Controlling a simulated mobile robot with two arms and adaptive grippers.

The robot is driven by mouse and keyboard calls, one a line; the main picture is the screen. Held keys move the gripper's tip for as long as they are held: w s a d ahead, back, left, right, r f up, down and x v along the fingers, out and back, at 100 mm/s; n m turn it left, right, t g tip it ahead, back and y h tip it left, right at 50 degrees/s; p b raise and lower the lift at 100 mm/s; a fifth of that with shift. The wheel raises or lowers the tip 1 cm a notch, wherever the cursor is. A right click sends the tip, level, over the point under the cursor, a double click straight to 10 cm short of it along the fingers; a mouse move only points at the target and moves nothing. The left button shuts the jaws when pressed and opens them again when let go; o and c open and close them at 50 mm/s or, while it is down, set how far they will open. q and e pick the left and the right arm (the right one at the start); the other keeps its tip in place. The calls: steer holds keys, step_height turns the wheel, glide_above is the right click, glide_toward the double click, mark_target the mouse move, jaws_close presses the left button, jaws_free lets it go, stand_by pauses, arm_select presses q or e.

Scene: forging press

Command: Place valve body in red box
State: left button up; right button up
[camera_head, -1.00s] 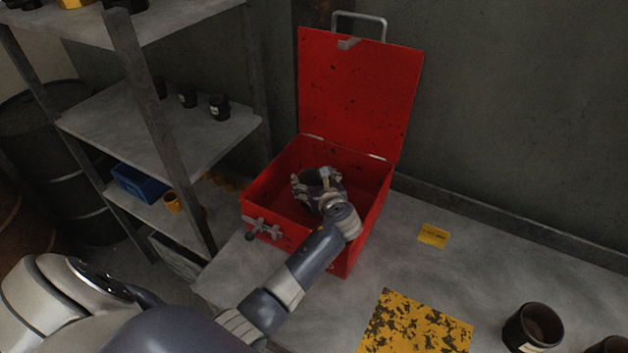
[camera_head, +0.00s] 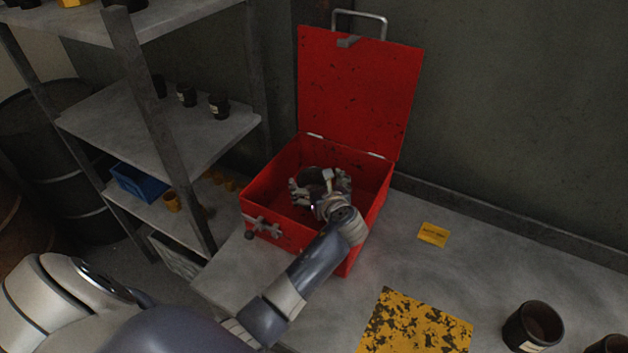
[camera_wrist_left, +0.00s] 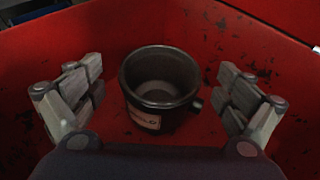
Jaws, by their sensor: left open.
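The red box (camera_head: 277,180) stands on the table with its lid up. My left gripper (camera_head: 320,182) is open and reaches down inside the box; it also shows in the left wrist view (camera_wrist_left: 156,95). The valve body (camera_wrist_left: 160,85), a dark cup-like part with a pale label and a small side stub, stands upright on the box floor between the spread fingers, with a gap on both sides. In the head view the valve body (camera_head: 313,176) is partly hidden by the gripper. My right gripper is not seen.
A yellow worn plate (camera_head: 415,325), a small yellow card (camera_head: 433,234) and a dark cup-like part (camera_head: 533,327) are on the table to the right. A shelf rack (camera_head: 165,115) with small dark parts and a blue bin (camera_head: 139,182) stands at left.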

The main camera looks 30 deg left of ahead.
arm_select(q)
steer(key=v, duration=0.5)
steer(key=shift+b, duration=0.3)
steer(key=shift+a, duration=0.1)
